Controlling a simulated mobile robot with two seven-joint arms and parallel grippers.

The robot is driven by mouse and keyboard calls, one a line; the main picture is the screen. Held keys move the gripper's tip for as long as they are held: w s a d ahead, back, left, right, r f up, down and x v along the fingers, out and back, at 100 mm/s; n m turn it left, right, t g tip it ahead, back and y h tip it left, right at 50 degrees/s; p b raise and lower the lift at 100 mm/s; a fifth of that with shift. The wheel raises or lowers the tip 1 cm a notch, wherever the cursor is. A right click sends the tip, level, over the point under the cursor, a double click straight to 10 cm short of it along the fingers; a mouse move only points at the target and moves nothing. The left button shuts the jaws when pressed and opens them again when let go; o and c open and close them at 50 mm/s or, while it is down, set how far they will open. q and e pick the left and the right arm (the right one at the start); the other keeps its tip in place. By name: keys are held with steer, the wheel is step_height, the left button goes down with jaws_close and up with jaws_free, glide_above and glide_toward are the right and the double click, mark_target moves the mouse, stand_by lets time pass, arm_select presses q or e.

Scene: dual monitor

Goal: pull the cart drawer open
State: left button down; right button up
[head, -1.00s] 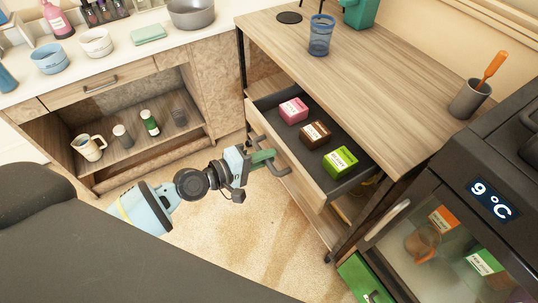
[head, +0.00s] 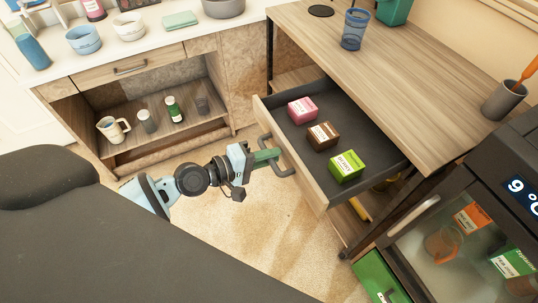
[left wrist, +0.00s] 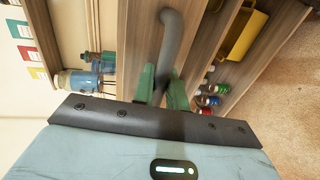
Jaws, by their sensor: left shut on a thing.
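The cart drawer (head: 296,172) stands open under the wooden cart top (head: 410,75). Its dark inside shows a pink box (head: 302,108), a brown box (head: 323,136) and a green box (head: 347,166). A dark curved handle (head: 285,170) is on its front. My left gripper (head: 270,156) is at the handle, shut on it. In the left wrist view, the green fingers (left wrist: 162,88) close on the grey handle (left wrist: 170,42). My right gripper is not in view.
A counter with open shelves (head: 160,125) is at the back left. Bare floor (head: 250,220) lies in front of the drawer.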

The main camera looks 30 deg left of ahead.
arm_select(q)
steer(key=c, duration=1.8)
jaws_free()
steer(key=b+v, duration=0.2)
steer(key=v, duration=0.5)
steer(key=shift+s+a+r, duration=0.1)
steer(key=shift+s+a, duration=0.1)
steer(key=shift+s, duration=0.1)
